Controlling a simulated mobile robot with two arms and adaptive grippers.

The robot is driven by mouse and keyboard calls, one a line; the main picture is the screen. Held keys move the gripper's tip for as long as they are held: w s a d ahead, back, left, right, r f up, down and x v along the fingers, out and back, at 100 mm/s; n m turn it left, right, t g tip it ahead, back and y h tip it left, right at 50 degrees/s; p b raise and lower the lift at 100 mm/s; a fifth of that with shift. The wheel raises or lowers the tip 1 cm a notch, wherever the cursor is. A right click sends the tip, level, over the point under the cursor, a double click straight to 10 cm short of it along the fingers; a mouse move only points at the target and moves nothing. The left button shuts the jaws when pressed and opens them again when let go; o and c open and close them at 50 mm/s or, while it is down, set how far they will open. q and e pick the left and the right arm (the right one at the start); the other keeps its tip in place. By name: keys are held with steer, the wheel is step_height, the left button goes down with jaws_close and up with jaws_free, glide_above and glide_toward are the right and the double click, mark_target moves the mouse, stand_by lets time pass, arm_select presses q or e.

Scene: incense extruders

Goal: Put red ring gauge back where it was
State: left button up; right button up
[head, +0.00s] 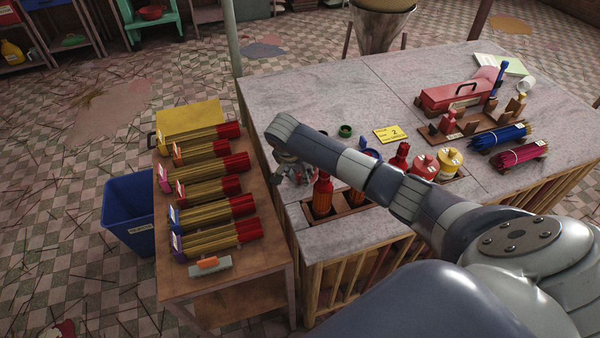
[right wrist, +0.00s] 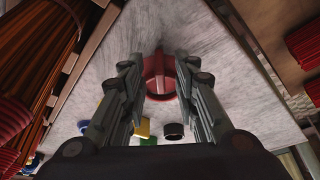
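The red ring gauge (right wrist: 160,80) shows between the fingertips of my right gripper (right wrist: 161,72) in the right wrist view. A green ring gauge (head: 345,130) and a blue ring (head: 370,154) lie farther right on the table. My left gripper is out of view.
A yellow card (head: 393,134) lies behind the rings. Red-topped extruders (head: 323,190) stand in a wooden rack at the front edge. A lower wooden table (head: 180,287) with several incense bundles stands at left. A red toolbox (head: 458,95) and dyed bundles are at right.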

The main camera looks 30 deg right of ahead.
steer(key=shift+a+r, duration=0.1)
steer(key=shift+r, duration=0.25)
steer(key=b+v, duration=0.2)
steer(key=v, duration=0.9)
steer(key=shift+s+r+b, duration=0.15)
steer(key=shift+b, duration=0.15)
steer(key=shift+a, duration=0.15)
